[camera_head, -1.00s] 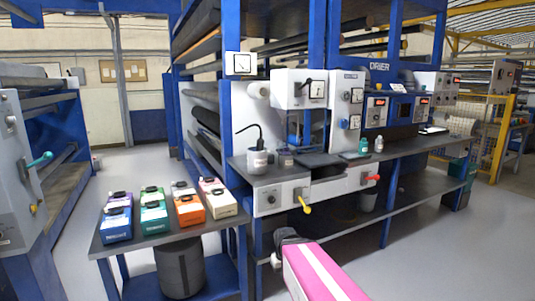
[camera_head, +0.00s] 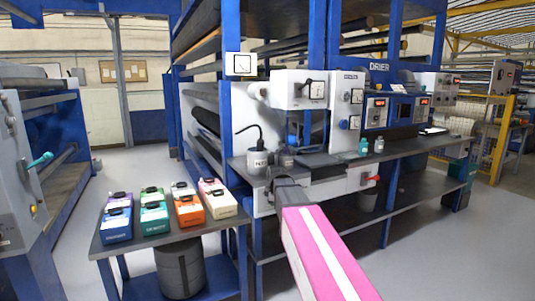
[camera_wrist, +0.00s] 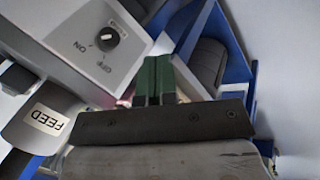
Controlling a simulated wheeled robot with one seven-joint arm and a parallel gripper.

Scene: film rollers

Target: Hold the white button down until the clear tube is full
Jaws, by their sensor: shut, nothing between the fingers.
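My gripper (camera_head: 279,170) is over the front left of the machine's bench, close to a grey cup with a black lead (camera_head: 257,161). In the wrist view its green fingers (camera_wrist: 153,70) are shut together and empty. They point toward a gap beside a grey box with a black ON/OFF knob (camera_wrist: 109,39). The cup's FEED label (camera_wrist: 43,119) shows at the left of the wrist view. I cannot make out the white button or the clear tube; the fingers hide part of that gap, and whether they touch anything is unclear.
A gauge box (camera_head: 299,90) overhangs the bench above the gripper. A red-handled valve (camera_head: 371,178) is on the front panel to the right. Small bottles (camera_head: 364,146) stand further along. A low table (camera_head: 160,238) with colored boxes is at the left. The left aisle floor is clear.

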